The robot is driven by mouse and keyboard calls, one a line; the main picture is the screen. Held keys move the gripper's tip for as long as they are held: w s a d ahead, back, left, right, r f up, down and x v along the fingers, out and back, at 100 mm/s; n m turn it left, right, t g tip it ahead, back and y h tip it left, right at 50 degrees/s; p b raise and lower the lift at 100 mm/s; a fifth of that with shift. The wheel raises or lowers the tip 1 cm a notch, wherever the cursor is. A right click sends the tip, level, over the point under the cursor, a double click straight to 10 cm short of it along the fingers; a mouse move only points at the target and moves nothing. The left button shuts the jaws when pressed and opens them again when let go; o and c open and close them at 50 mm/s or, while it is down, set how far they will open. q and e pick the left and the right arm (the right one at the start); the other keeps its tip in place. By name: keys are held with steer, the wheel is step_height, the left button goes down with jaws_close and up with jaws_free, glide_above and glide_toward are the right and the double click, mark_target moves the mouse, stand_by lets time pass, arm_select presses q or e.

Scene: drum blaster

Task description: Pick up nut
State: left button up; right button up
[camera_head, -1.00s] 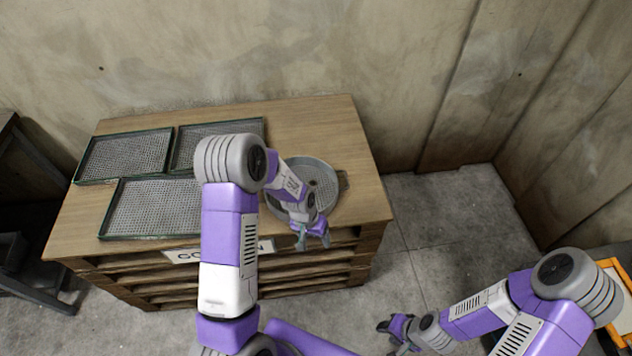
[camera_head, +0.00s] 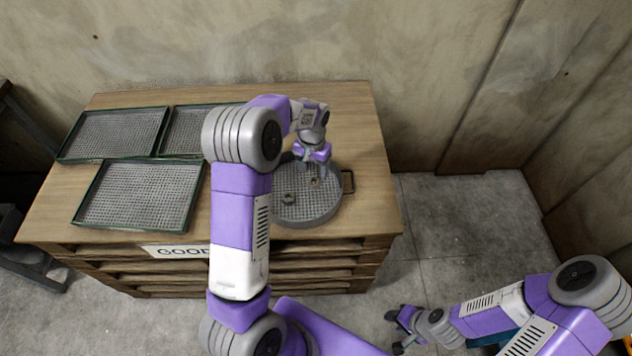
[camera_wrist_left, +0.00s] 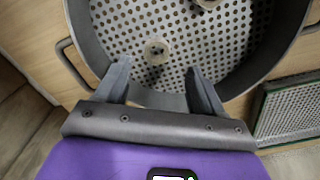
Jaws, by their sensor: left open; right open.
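A round grey perforated pan (camera_head: 322,212) sits at the right of the wooden table. A small pale nut (camera_wrist_left: 156,50) lies on the pan's floor, just beyond and roughly between my left fingertips in the left wrist view. A second piece (camera_wrist_left: 207,4) is cut off at the top of that view. In the head view a grey nut (camera_head: 289,198) and a small brownish piece (camera_head: 315,182) show in the pan. My left gripper (camera_head: 311,167) is open over the pan, pointing down; its fingers (camera_wrist_left: 160,72) are apart and empty. My right gripper (camera_head: 397,328) is low at the lower right, away from the table.
Mesh trays with green rims (camera_head: 140,195) stand on the left of the wooden table (camera_head: 350,110). The pan has side handles (camera_head: 348,181) and a raised wall around the nuts. A sign (camera_head: 175,251) hangs at the table's front. Bare floor lies to the right.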

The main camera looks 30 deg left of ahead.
mark_target(315, 180)
arm_select(q)
steer(key=f, duration=0.1)
steer(key=f+b, duration=0.1)
steer(key=f, duration=0.1)
steer(key=f+b, duration=0.1)
steer(key=f, duration=0.1)
steer(key=shift+w+d+f, duration=0.15)
steer(key=shift+w+d, duration=0.05)
steer(key=shift+w, duration=0.05)
steer(key=c, duration=1.2)
